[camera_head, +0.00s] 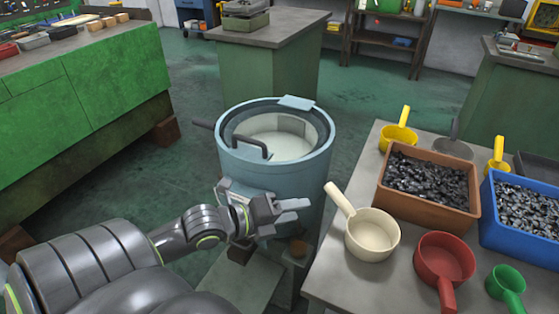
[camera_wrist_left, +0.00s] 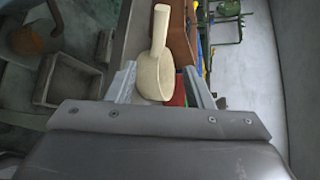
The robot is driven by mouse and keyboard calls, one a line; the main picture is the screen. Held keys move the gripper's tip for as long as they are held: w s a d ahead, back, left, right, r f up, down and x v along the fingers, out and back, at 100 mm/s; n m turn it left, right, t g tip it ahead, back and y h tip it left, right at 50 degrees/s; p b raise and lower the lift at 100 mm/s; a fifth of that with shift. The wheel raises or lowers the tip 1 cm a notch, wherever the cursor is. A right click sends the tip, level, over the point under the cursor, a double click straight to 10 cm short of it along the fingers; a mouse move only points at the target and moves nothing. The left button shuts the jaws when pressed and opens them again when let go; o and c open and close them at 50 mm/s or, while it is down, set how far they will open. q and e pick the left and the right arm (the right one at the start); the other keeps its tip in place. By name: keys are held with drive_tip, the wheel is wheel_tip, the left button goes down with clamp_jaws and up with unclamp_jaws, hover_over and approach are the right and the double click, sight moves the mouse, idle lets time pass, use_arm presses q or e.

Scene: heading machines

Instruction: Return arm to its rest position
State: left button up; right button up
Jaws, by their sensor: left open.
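My left arm comes in from the lower left in the head view. Its gripper (camera_head: 292,209) is open and empty in front of the blue round drum (camera_head: 270,180) and left of the table with the scoops. In the left wrist view the gripper's two fingers (camera_wrist_left: 163,88) stand apart. The cream scoop (camera_wrist_left: 153,75) shows beyond and between them; in the head view that scoop (camera_head: 371,236) rests on the table's left edge, apart from the gripper. My right gripper is in neither view.
The table (camera_head: 325,270) holds a red scoop (camera_head: 444,262), a green scoop (camera_head: 507,285), yellow scoops, a brown bin (camera_head: 428,214) and a blue bin (camera_head: 520,236) of metal parts. A green bench (camera_head: 90,90) stands at left. Open floor (camera_head: 190,90) lies behind the drum.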

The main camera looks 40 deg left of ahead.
use_arm(q)
drive_tip(key=v, duration=0.3)
drive_tip(key=shift+p, duration=0.4)
drive_tip(key=shift+f, duration=0.1)
